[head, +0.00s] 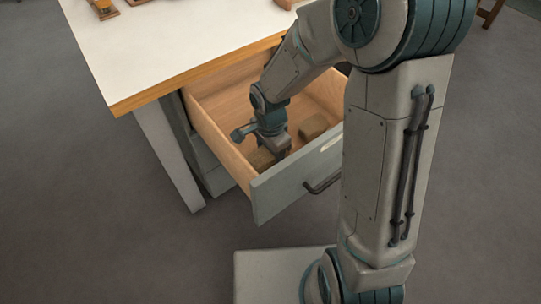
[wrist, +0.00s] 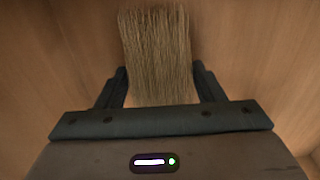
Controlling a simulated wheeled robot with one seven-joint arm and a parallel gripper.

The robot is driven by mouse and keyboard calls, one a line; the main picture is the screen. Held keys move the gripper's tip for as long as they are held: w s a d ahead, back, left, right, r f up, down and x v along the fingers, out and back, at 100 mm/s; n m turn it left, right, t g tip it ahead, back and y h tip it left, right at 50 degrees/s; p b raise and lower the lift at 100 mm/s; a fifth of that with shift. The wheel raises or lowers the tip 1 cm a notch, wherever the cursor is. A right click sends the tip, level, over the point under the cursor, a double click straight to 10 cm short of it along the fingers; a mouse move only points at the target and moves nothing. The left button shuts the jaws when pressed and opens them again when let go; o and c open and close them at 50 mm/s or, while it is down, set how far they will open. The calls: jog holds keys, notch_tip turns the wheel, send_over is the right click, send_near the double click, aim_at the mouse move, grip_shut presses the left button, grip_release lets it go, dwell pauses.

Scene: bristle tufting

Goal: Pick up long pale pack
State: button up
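In the wrist view a long pale pack (wrist: 158,50) of straw-coloured bristles lies between the two fingers of my gripper (wrist: 160,88). Its near end is hidden by the gripper body. The fingers stand wide apart, one along each side of the pack, with little or no gap; I cannot tell whether they press on it. In the head view my gripper (head: 284,153) points down inside the open drawer, and a tan pack (head: 262,159) shows beside it on the drawer floor, partly hidden by the gripper and the drawer front.
The wooden drawer (head: 222,140) is pulled out from under a white-topped table (head: 170,45). Another brown pack (head: 313,127) lies in it to the right of my gripper. The drawer walls stand close around my gripper. A dark handle (head: 322,182) sticks out in front.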

jog(key=c, duration=0.9)
jog(key=shift+r, duration=0.15)
